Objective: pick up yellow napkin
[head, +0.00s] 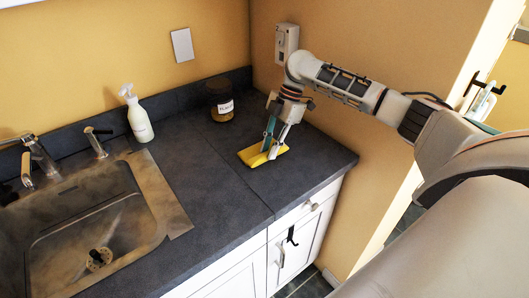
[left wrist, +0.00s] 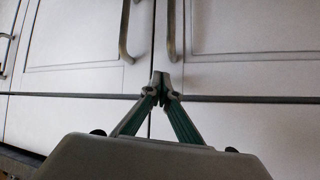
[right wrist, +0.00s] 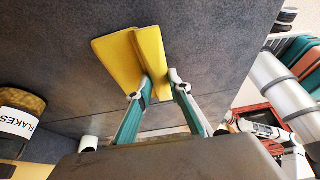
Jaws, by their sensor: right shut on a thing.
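The yellow napkin (head: 251,158) is on the dark countertop near its right end. It looks folded, and part of it rises between my right fingers. My right gripper (head: 270,149) reaches down from above and is shut on the napkin. In the right wrist view, the napkin (right wrist: 117,62) shows between and beyond the fingertips (right wrist: 160,80). I cannot tell whether it is clear of the counter. My left gripper (left wrist: 161,85) shows only in its own wrist view, with its fingertips together and empty, in front of white cabinet doors.
A dark jar with a white label (head: 220,101) stands behind the napkin, and a white spray bottle (head: 138,118) stands farther left. A metal sink (head: 168,190) fills the left. The wall (head: 340,150) is close on the right. The counter (head: 215,180) left of the napkin is clear.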

